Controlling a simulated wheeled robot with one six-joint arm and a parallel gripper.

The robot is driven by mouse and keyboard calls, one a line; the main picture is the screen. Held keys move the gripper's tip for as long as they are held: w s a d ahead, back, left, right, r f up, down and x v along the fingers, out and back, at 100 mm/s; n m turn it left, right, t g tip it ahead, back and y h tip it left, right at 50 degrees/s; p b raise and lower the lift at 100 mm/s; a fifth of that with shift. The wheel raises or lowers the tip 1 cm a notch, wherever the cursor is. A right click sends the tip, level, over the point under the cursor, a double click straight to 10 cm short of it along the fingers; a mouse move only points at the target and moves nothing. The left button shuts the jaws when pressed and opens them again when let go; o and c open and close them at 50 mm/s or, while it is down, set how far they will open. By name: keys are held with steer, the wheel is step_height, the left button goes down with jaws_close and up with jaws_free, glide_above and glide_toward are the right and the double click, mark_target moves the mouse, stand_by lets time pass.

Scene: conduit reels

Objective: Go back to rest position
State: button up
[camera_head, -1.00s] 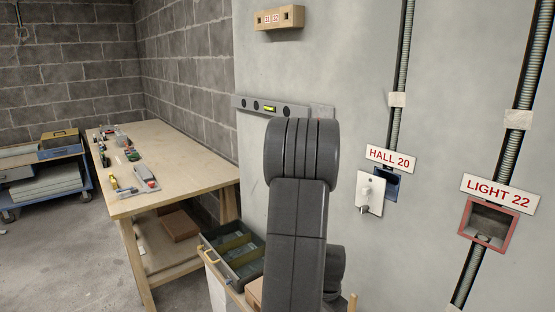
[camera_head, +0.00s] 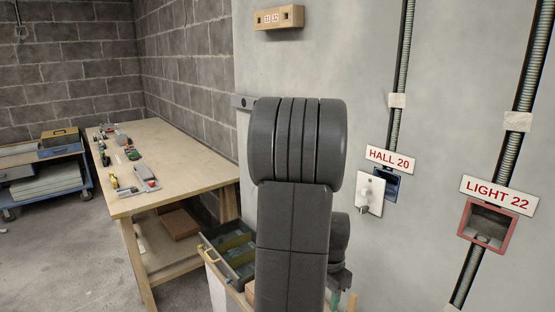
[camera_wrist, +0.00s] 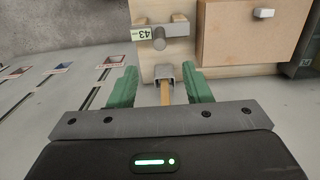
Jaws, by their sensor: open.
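My gripper (camera_wrist: 159,86) shows in the wrist view with its two green fingers spread apart and nothing held between them. Beyond the fingertips is a wooden panel (camera_wrist: 150,72) with a small grey metal bracket and a tag reading 43, seen upside down. In the head view my dark arm fills the lower middle and hides most of my gripper. Only a bit of green finger shows at the bottom, right of the arm.
A workbench (camera_head: 180,185) with several small tools stands at left. An open case (camera_head: 232,247) is beside my arm. On the wall are a white switch plate (camera_head: 370,194), a blue box (camera_head: 388,180) and a red-framed box (camera_head: 487,227).

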step_height(320, 180, down, 10)
steer(key=shift+s+a+b, duration=0.1)
steer(key=shift+s+b, duration=0.05)
steer(key=shift+b, duration=0.35)
step_height(320, 180, up, 7)
steer(key=p, duration=0.5)
steer(key=shift+r+p, duration=0.2)
steer(key=shift+p, duration=0.15)
steer(key=s+a+f+m+y, duration=0.25)
steer(key=a+m+y, duration=0.2)
steer(key=a, duration=0.55)
steer(key=w+a+r+m+t+y+p, duration=0.1)
steer(key=w+a+r+m+t+y, duration=0.2)
steer(key=a, duration=0.5)
steer(key=shift+w+a+r+m+y, duration=0.2)
steer(key=shift+w+r+m+y, duration=0.55)
steer(key=shift+m, duration=1)
steer(key=shift+s+f, duration=0.2)
steer(key=shift+s, duration=0.1)
